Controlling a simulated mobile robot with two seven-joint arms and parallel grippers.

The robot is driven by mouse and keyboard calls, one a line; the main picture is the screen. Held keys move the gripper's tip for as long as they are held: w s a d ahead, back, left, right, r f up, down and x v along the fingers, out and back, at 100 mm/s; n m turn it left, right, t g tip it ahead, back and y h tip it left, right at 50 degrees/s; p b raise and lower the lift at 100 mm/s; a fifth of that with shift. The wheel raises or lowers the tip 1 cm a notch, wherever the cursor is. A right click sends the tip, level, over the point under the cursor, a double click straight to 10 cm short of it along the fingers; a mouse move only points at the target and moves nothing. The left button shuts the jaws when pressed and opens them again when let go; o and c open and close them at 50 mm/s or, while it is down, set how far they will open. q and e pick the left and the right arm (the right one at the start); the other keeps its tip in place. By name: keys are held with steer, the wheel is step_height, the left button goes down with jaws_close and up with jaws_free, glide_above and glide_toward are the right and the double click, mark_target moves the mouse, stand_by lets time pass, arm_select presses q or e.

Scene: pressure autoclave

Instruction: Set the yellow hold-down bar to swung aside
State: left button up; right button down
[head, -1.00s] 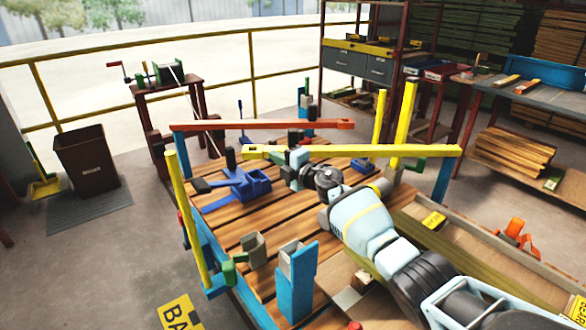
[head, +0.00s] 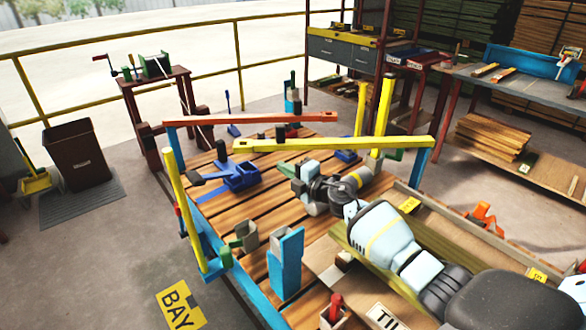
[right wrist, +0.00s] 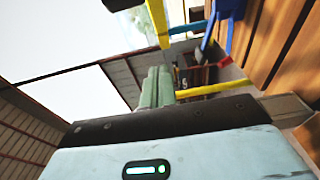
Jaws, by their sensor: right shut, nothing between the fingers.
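The yellow hold-down bar (head: 340,144) lies nearly level above the slatted wooden table (head: 235,215). Its right end is by a blue post (head: 419,168) and its left end stands free over the table. My right gripper (head: 284,171) is shut and empty, with pale green fingers just below and in front of the bar's left half in the head view. In the right wrist view the shut fingers (right wrist: 156,88) point ahead, and a yellow bar (right wrist: 212,89) runs off to their right. I cannot tell whether they touch. My left gripper is not in view.
An orange-red bar (head: 250,120) lies behind the yellow one. Upright yellow posts (head: 185,205) stand at the table's edges. A blue clamp-like block (head: 240,176) sits on the slats, and a blue post (head: 286,262) stands in front.

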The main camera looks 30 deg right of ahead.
steer(key=shift+v, duration=1.1)
steer(key=shift+f, duration=0.15)
